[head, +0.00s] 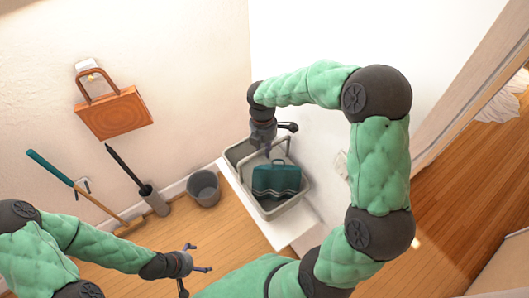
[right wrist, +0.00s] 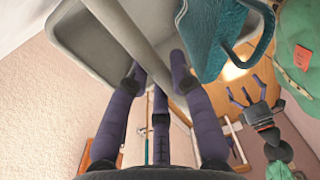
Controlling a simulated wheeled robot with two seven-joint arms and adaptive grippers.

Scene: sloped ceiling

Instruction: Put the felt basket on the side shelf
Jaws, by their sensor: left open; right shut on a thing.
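The felt basket (head: 237,157) appears to be the grey, open one with a raised handle, at the middle of the head view. A teal item (head: 276,180) sits in it. The basket is over the white side shelf (head: 284,230); I cannot tell whether its bottom touches. My right gripper (head: 277,138) is shut on the basket's handle. In the right wrist view the grey handle (right wrist: 133,40) passes between its fingers, with the basket wall (right wrist: 75,40) and teal item (right wrist: 214,40) beyond. My left gripper (head: 192,266) is open and empty, low and apart from the basket.
A grey bin (head: 203,188) stands on the floor left of the shelf. A brush in its holder (head: 154,200) and a teal-handled tool (head: 50,168) are by the left wall. An orange-brown bag (head: 113,113) hangs on that wall. A white wall rises close behind the shelf.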

